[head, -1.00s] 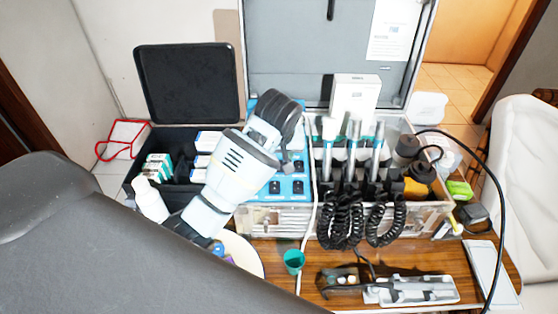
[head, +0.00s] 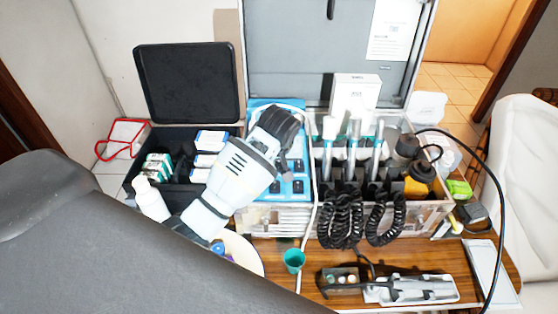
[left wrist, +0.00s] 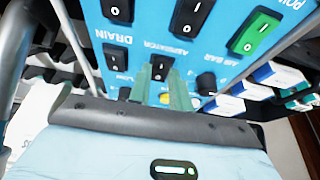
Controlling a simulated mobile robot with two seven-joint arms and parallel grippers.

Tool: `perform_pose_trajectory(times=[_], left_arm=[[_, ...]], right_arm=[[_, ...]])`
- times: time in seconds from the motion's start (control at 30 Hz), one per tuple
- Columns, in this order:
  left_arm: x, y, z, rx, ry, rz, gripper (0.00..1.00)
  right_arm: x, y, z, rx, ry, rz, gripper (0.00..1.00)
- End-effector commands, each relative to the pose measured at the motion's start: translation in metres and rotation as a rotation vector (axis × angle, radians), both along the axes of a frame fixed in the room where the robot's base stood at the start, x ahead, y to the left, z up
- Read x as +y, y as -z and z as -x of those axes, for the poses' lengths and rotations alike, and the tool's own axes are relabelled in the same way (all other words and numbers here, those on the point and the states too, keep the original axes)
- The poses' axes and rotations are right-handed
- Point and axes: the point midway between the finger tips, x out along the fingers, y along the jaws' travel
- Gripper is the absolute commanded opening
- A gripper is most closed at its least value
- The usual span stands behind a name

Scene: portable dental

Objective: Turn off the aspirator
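The blue control panel (head: 296,187) stands in the open case, partly hidden by my left arm. In the left wrist view the panel (left wrist: 150,22) fills the top, with several rocker switches. The black aspirator switch (left wrist: 161,67) sits below a blurred label that seems to read aspirator. My left gripper's fingers (left wrist: 162,92) point at the panel just below this switch; I cannot tell whether they touch it. The finger gap is unclear. In the head view my left gripper (head: 292,140) is over the panel with its fingertips hidden. My right gripper is not in view.
A green switch (left wrist: 254,33) and the drain switch (left wrist: 115,58) are close by. Handpieces with coiled black hoses (head: 345,215) stand right of the panel. A green cup (head: 293,261) and a metal tray (head: 420,290) are on the wooden table. A white bottle (head: 150,200) stands at left.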

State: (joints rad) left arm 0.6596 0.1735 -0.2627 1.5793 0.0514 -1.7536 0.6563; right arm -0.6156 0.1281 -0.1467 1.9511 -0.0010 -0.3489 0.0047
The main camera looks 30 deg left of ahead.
Motion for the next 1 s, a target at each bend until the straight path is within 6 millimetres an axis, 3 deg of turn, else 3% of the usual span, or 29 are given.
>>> perform_pose_trajectory(times=[0.23,0.6,1.0], left_arm=[[0.0013,-0.0014,-0.0017,0.021,-0.004,0.009,0.00],[0.0044,-0.0035,-0.0079,0.211,-0.004,0.101,0.00],[0.0043,-0.0041,-0.0082,0.231,-0.001,0.113,0.00]], right_arm=[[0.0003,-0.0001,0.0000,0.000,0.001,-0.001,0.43],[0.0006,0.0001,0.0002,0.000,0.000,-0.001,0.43],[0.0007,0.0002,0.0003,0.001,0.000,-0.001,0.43]])
